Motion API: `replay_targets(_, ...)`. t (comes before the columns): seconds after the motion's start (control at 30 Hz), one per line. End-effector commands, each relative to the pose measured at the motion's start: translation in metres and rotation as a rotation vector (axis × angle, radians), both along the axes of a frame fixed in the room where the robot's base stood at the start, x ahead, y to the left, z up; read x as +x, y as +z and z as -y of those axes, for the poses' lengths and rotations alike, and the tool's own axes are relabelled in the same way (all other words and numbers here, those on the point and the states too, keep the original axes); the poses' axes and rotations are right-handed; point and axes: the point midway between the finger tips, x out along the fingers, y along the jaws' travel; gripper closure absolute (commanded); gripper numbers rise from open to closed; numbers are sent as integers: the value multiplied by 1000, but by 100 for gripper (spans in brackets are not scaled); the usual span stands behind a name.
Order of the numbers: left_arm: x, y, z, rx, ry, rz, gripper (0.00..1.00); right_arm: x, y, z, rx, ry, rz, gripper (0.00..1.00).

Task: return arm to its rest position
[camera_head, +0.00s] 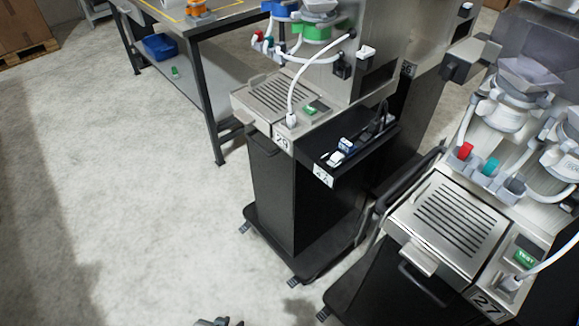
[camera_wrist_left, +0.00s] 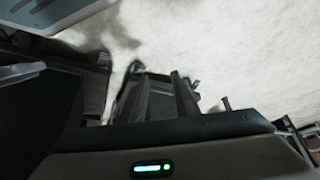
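Only the tip of my left gripper (camera_head: 218,322) shows in the head view, as a small dark grey piece at the bottom edge. It is over the pale floor, apart from the dispenser carts, with nothing seen near it. The rest of the left arm is cut off by the frame. The left wrist view shows pale floor, dark shapes in shadow, and a dark body with a green light. My right gripper is in neither view.
A dispenser cart with a slotted tray (camera_head: 277,98) and a black shelf (camera_head: 350,145) stands in the middle. A second dispenser cart (camera_head: 450,225) stands at the right. A metal table (camera_head: 215,20) with a blue bin (camera_head: 160,47) below is behind. The floor (camera_head: 110,190) at left is clear.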

Motion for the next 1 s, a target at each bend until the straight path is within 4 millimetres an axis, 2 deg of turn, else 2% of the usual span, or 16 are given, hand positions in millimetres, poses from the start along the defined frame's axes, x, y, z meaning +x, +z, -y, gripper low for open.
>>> replay_targets(0.03, -1, -20, 3, -5, -3, 8, 72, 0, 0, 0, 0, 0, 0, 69)
replay_targets(0.2, -7, -73, 12, -25, -14, 62, 72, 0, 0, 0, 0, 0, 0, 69)
replay_targets(0.4, -22, -119, 19, -46, -26, 118, 72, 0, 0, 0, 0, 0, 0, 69)
replay_targets(0.63, -33, -138, 21, -58, -32, 152, 72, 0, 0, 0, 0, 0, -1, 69)
replay_targets(1.0, -33, -139, 22, -59, -32, 156, 72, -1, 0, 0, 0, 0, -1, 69)
